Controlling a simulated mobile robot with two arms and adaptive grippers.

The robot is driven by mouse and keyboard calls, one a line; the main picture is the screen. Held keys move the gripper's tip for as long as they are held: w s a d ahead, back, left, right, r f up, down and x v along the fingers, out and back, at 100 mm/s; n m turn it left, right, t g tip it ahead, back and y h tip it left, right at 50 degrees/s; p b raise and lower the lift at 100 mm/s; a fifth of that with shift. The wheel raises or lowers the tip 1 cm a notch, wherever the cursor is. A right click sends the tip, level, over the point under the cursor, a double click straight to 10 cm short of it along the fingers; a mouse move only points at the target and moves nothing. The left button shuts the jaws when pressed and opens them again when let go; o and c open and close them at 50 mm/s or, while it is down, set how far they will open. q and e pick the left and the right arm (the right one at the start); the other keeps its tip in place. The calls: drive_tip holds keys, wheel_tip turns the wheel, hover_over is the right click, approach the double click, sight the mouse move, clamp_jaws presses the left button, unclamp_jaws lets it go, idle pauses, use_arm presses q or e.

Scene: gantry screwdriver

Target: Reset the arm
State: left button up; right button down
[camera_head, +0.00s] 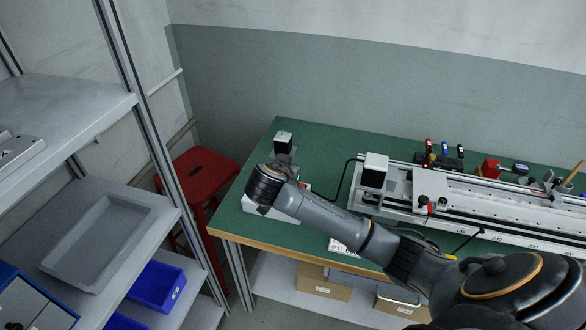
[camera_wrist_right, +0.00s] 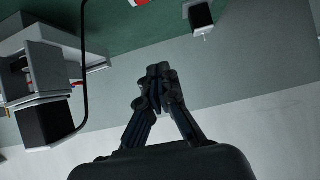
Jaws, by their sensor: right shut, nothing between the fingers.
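My right arm comes in from the lower right in the head view and reaches left over the green table (camera_head: 330,150). Its wrist end is above the table's left part, and its fingers are hidden there. In the right wrist view my right gripper (camera_wrist_right: 158,72) is shut, with its fingertips together and nothing between them. It is apart from the black-and-white devices around it. My left gripper is in neither view.
A gantry rail (camera_head: 475,205) with a white-and-black motor block (camera_head: 375,170) runs along the table. Several small tools (camera_head: 445,150) stand behind it. A small black-and-white device (camera_head: 283,141) is at the table's back left. A red stool (camera_head: 200,172) and shelf with a grey tray (camera_head: 60,262) stand left.

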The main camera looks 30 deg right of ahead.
drive_tip(key=s+a+f+n+g+y, duration=0.1)
drive_tip(key=s+a+f+n+y, duration=0.2)
drive_tip(key=s+a+f, duration=0.3)
drive_tip(key=s+a+f+n+g+y, duration=0.1)
drive_tip(key=s+a+f+n+y, duration=0.25)
drive_tip(key=s, duration=0.55)
drive_tip(key=s+a+f+n+g+y, duration=0.1)
drive_tip(key=s+a+n, duration=0.15)
drive_tip(key=s, duration=0.65)
drive_tip(key=s+a+f+n+g+y, duration=0.1)
drive_tip(key=s+a+n, duration=0.15)
drive_tip(key=s, duration=0.65)
wheel_tip(320, 180, down, 28)
drive_tip(key=s+g, duration=0.1)
drive_tip(key=s, duration=0.1)
drive_tip(key=s+d+f+g, duration=0.1)
drive_tip(key=s+d+f, duration=0.2)
drive_tip(key=s+f, duration=1.1)
drive_tip(key=shift+s+d+f+n, duration=0.2)
drive_tip(key=shift+s+d+n, duration=0.2)
drive_tip(key=shift+s, duration=0.4)
